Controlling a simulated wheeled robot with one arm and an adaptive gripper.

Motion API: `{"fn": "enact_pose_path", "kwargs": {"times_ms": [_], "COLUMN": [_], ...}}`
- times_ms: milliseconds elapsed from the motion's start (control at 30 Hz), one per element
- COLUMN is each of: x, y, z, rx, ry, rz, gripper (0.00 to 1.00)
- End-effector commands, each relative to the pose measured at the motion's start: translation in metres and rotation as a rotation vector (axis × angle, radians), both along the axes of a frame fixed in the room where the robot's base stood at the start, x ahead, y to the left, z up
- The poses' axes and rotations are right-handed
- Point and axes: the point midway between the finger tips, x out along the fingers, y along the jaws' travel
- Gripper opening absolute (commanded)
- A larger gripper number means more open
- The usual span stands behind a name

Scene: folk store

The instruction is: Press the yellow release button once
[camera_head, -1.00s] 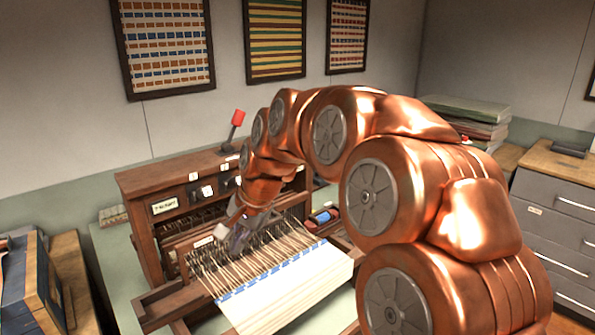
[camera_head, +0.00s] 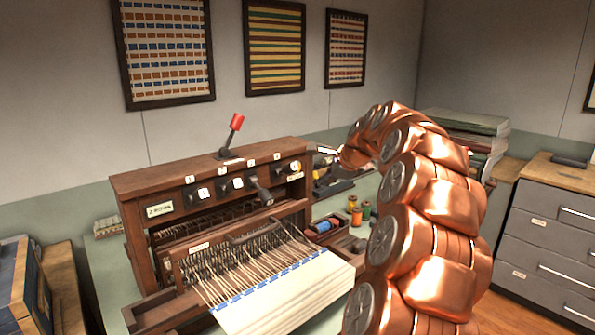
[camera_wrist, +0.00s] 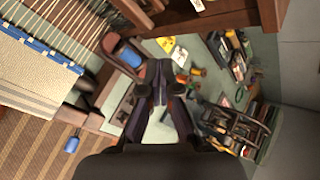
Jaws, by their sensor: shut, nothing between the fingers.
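A red-handled lever (camera_head: 235,124) rises from the loom's top. A grey lever (camera_head: 262,193) sticks out of its front. Thread spools (camera_head: 356,213) and a blue-wound bobbin (camera_head: 323,225) lie right of the loom. Stacked books (camera_head: 465,124) and grey drawers (camera_head: 545,230) stand at right.

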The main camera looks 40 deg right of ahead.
Motion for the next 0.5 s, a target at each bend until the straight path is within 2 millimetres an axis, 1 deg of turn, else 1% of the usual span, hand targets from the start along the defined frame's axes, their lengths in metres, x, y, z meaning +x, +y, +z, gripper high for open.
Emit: {"fn": "enact_pose_path", "kwargs": {"times_ms": [267, 500], "x": [0.001, 0.014], "y": [0.001, 0.001], "z": [0.0, -0.001], "rx": [-0.001, 0.0], "ry": [0.002, 0.005], "rz": [0.003, 0.005], "gripper": [0.0, 0.0]}}
